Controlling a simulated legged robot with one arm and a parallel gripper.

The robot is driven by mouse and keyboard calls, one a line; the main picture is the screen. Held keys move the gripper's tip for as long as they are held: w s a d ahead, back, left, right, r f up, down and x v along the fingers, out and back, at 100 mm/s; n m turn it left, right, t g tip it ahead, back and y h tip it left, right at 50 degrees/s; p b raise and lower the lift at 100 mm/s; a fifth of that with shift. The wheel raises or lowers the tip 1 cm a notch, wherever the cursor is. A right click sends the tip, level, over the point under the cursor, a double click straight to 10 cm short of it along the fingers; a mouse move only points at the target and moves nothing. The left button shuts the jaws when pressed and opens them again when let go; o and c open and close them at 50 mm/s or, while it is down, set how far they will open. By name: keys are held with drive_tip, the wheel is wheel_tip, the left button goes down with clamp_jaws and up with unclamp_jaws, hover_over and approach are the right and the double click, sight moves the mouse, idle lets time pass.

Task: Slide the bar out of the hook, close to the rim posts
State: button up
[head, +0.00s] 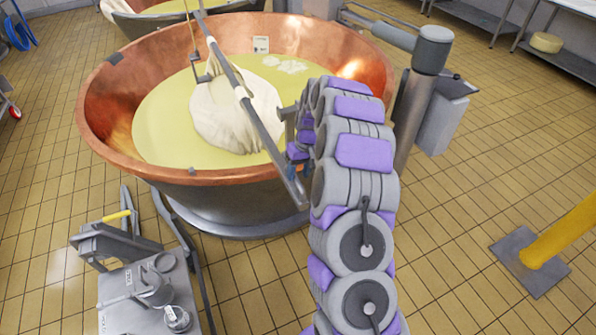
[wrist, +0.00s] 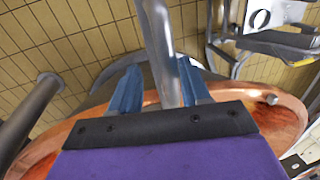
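The long grey bar (head: 250,107) slants over the copper vat (head: 105,100), from the far top down past the near rim. A pale cloth-like bundle (head: 222,115) hangs at it above the yellow liquid. A small hook (head: 201,77) hangs on a thin line by the bar's upper part; whether the bar sits in it is unclear. My gripper (wrist: 160,92) is at the bar's near part, beside the near right rim. Its two blue fingers stand either side of the bar (wrist: 163,50), with a visible gap on the left. A small rim post (head: 192,171) shows on the near rim, another (wrist: 271,99) in the wrist view.
A grey post (head: 420,90) with a side arm stands right of the vat. A metal cart (head: 150,290) with a yellow handle stands at front left. A yellow post (head: 560,235) is at far right. Tiled floor (head: 450,220) is clear between them.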

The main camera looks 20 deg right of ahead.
drive_tip(key=shift+a+r, duration=0.1)
drive_tip(key=shift+a, duration=0.4)
drive_tip(key=shift+a+r, duration=0.15)
drive_tip(key=shift+r, duration=0.2)
drive_tip(key=d+r+p, duration=0.1)
drive_tip(key=d+r, duration=0.1)
drive_tip(key=r, duration=0.6)
drive_tip(key=d+r+p, duration=0.2)
drive_tip(key=r, duration=0.6)
drive_tip(key=shift+d, duration=0.25)
drive_tip(key=shift+d, duration=0.15)
